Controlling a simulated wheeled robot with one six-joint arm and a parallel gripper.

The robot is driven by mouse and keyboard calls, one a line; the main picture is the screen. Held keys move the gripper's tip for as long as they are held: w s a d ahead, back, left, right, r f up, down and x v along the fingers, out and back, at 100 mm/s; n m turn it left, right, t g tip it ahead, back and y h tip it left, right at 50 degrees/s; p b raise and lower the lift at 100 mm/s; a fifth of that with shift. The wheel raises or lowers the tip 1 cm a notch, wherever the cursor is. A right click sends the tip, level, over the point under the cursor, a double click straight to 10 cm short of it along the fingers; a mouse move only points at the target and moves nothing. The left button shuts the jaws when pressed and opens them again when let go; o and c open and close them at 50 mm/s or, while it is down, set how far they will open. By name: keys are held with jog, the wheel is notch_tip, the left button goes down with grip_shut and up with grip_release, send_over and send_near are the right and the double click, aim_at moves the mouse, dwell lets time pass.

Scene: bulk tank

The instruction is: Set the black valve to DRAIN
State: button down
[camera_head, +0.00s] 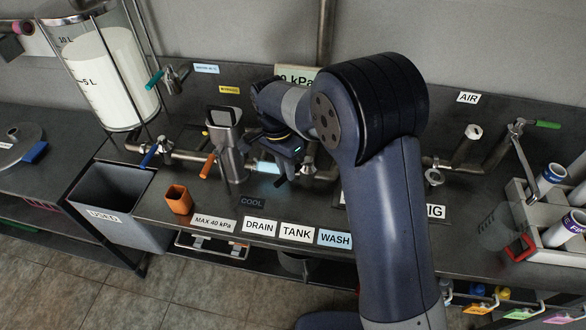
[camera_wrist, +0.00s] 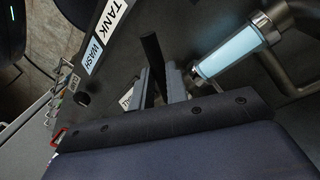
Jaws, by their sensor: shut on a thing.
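The black valve handle (camera_wrist: 153,55) shows in the wrist view as a flat dark bar standing up between the fingers of my gripper (camera_wrist: 160,88). My gripper is shut on it. The DRAIN label (camera_head: 260,227), TANK label (camera_head: 296,233) and WASH label (camera_head: 335,239) lie along the bench's front edge. The TANK label (camera_wrist: 113,16) and WASH label (camera_wrist: 94,52) also show in the wrist view. I cannot tell which label the handle points at.
A light blue sight tube (camera_wrist: 226,58) on the pipe is close beside my gripper. An orange-handled valve (camera_head: 208,165), a grey upright device (camera_head: 228,145) and an orange cup (camera_head: 178,199) stand to the left. A white-filled tank (camera_head: 105,75) is at the far left.

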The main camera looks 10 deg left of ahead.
jog(key=shift+w+a+m+g+p, duration=0.2)
jog(key=shift+w+a+m, duration=0.25)
jog(key=shift+m, duration=0.4)
jog(key=shift+w+a+m+g+p, duration=0.1)
jog(key=shift+w+a+m+p, duration=0.3)
jog(key=shift+m, duration=0.45)
jog(key=shift+w, duration=0.1)
jog(key=c, duration=1.4)
grip_release()
jog(key=v, duration=1.1)
jog(key=shift+d+b, duration=0.25)
jog(key=shift+b, duration=0.1)
